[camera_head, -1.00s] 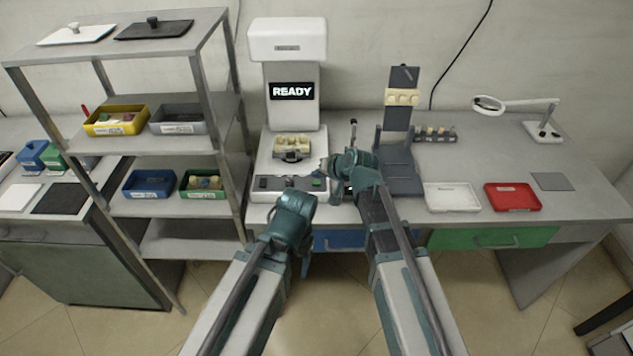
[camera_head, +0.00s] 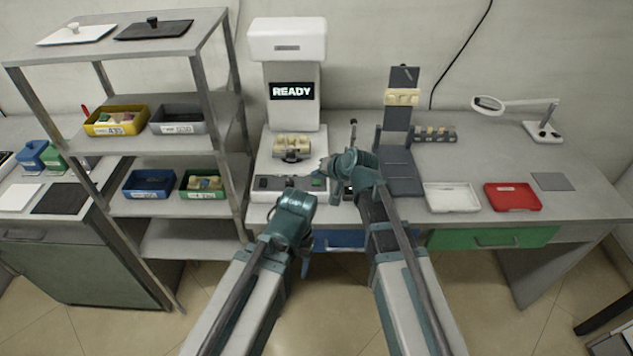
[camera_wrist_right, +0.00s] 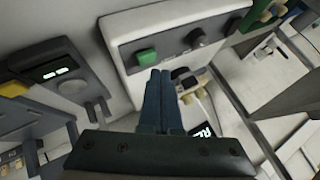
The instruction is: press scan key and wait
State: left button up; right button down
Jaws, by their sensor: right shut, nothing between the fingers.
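The white scanner (camera_head: 288,42) stands on the desk, and its screen (camera_head: 291,91) reads READY. A holder with tan blanks (camera_head: 292,143) sits on its platform. The green key (camera_head: 318,183) is at the right of the scanner's front panel (camera_head: 270,184); it also shows in the right wrist view (camera_wrist_right: 146,57). My right gripper (camera_head: 326,168) is shut and empty. In the right wrist view its fingertips (camera_wrist_right: 159,74) appear close beside the green key; contact cannot be told. My left gripper (camera_head: 304,266) hangs low in front of the desk, its fingers mostly hidden.
A dark stand (camera_head: 399,165) is right of the scanner. A white tray (camera_head: 452,197), a red tray (camera_head: 513,196) and a magnifier lamp (camera_head: 543,131) lie further right. A shelf (camera_head: 160,143) with several bins stands left.

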jog(key=shift+f, duration=0.15)
jog(key=shift+f+b, duration=0.25)
jog(key=shift+b, duration=0.15)
jog(key=shift+f+b, duration=0.45)
jog(key=shift+f, duration=0.05)
dwell(0.4)
jog(key=shift+r, duration=0.1)
jog(key=shift+r+p, duration=0.85)
jog(key=shift+p, duration=0.05)
notch_tip(320, 180, up, 5)
jog(key=p, duration=0.5)
